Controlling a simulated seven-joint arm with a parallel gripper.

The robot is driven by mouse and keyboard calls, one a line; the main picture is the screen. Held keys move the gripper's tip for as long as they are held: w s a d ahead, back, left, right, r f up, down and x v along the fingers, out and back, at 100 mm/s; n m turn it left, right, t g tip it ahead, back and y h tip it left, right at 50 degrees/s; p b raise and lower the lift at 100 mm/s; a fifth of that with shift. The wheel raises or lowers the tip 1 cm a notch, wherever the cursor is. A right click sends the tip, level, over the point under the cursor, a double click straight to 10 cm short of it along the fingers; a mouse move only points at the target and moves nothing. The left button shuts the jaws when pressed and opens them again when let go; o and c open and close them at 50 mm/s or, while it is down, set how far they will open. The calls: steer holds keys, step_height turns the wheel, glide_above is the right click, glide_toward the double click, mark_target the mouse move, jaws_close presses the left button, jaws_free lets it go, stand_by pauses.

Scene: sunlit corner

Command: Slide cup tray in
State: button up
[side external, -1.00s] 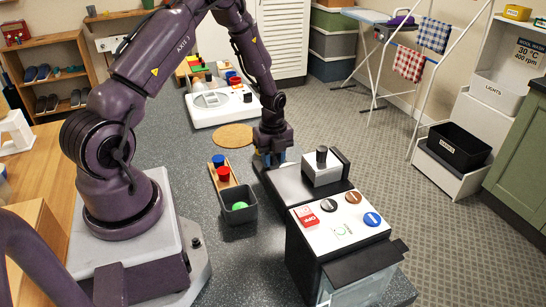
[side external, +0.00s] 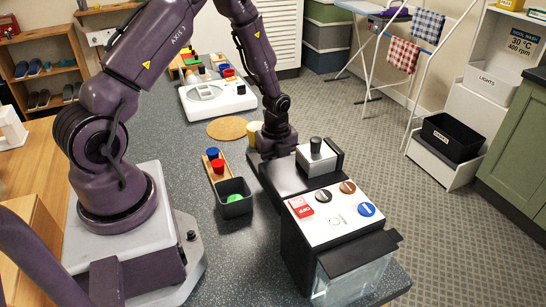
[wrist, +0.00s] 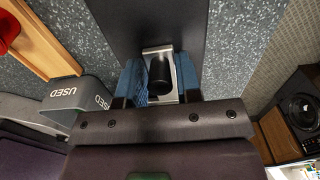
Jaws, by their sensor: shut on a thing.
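The dark flat cup tray (side external: 276,180) extends from the far side of the coffee machine (side external: 330,211) on the counter. A grey block (side external: 319,160) with a black knob stands at its right. My gripper (side external: 275,150) is low at the tray's far end in the side external view, its fingertips hidden there. In the wrist view my gripper (wrist: 159,82) has blue fingers on either side of a silver piece (wrist: 150,51) with a black knob (wrist: 160,71), and is shut on it. A dark slab (wrist: 135,20) runs beyond it. Whether that piece is fixed to the tray I cannot tell.
A dark bin (side external: 235,207) marked USED in the wrist view, with something green inside, stands left of the tray. A wooden rack (side external: 221,182) with blue and red cups is behind it. A yellow cup (side external: 254,134) and round mat (side external: 226,128) lie beyond my gripper.

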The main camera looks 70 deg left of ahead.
steer(key=shift+d, duration=2.4)
steer(key=o, duration=0.5)
steer(key=shift+r, duration=0.1)
steer(key=shift+r, duration=3.4)
